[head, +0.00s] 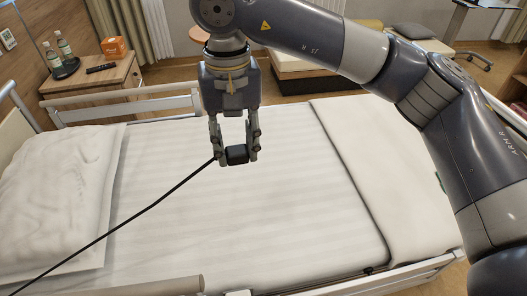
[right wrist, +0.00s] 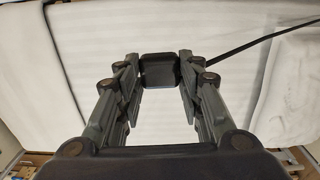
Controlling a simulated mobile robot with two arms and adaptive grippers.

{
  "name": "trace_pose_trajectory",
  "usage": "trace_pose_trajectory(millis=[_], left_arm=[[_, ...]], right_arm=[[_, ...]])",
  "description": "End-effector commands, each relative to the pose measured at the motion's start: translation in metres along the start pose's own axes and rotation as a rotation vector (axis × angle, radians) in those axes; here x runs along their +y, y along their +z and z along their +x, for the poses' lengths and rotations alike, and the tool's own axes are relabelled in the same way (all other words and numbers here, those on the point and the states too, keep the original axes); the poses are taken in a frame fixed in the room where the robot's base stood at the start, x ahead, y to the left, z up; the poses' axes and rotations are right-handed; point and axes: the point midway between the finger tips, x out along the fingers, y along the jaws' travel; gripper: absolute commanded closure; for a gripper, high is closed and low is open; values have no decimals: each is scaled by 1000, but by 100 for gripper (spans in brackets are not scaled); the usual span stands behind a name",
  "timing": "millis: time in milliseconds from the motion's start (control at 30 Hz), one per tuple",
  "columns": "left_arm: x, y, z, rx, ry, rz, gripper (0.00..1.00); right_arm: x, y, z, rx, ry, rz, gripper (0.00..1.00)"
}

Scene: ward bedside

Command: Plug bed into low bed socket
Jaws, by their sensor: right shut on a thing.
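My right gripper (head: 235,154) is shut on a dark plug (head: 237,155) above the middle of the bed (head: 300,180). The plug also shows between the fingertips in the right wrist view (right wrist: 159,70). A black cable (head: 140,212) runs from the plug down to the lower left corner of the head view, across the bed. In the right wrist view the cable (right wrist: 250,45) leaves toward the upper right. The low bed socket is not identifiable in these frames. A wall plate (head: 8,39) shows at the upper left edge. My left gripper is not in view.
A pillow (head: 60,190) lies at the left end of the bed. A bedside cabinet (head: 95,82) with bottles, a dark tray and an orange box (head: 114,48) stands at the upper left. Bed rails (head: 125,105) line the far side. A sofa (head: 310,65) stands behind.

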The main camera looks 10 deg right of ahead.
Motion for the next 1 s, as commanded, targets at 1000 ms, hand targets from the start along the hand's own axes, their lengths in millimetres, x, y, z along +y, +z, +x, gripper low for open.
trace_pose_trajectory(millis=[1000], left_arm=[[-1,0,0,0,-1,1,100]], right_arm=[[83,-2,47,21,3,83,87]])
